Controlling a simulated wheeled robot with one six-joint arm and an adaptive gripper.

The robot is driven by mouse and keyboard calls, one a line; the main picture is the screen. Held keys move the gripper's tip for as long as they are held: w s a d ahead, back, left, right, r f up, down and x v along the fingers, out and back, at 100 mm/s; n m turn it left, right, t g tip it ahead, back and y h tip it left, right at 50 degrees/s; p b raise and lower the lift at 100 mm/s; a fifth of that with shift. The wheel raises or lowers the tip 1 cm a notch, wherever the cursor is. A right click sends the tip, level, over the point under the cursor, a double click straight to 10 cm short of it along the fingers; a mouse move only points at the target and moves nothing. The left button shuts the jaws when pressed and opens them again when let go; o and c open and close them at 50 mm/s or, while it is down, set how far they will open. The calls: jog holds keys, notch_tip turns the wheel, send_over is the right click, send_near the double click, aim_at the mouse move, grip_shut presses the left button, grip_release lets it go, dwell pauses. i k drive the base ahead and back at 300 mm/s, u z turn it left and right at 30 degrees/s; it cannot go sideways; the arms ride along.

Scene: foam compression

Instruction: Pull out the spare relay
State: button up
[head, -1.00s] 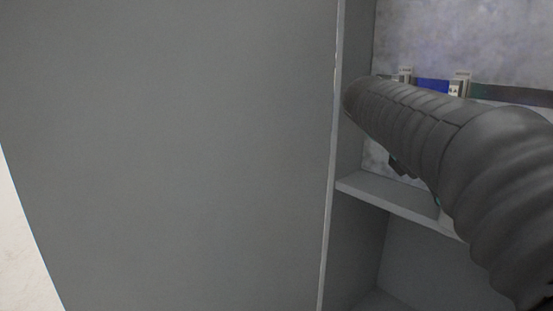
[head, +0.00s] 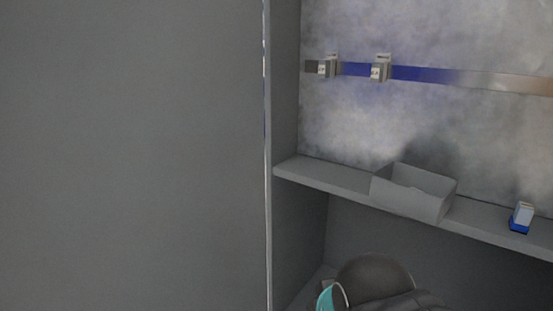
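In the head view, a small relay (head: 521,217) with a white top and blue base stands on the cabinet shelf (head: 320,176) at the far right. Two grey-white modules, a left one (head: 328,67) and a right one (head: 381,68), sit on the rail across the back wall. I cannot tell which of these is the spare relay. Part of my dark arm, with a teal band, shows at the bottom below the shelf. My gripper is not visible.
An open grey bin (head: 413,192) stands on the shelf, left of the blue-based relay. The rail (head: 425,74) runs along the back wall. A large grey panel (head: 130,150) fills the left side. The shelf between bin and relay is clear.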

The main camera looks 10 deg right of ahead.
aim_at(524, 213)
jog(key=k, duration=0.45)
jog(key=z, duration=0.5)
jog(key=i, duration=0.4)
jog(key=z, duration=1)
jog(key=k, duration=0.1)
jog(key=z, duration=0.15)
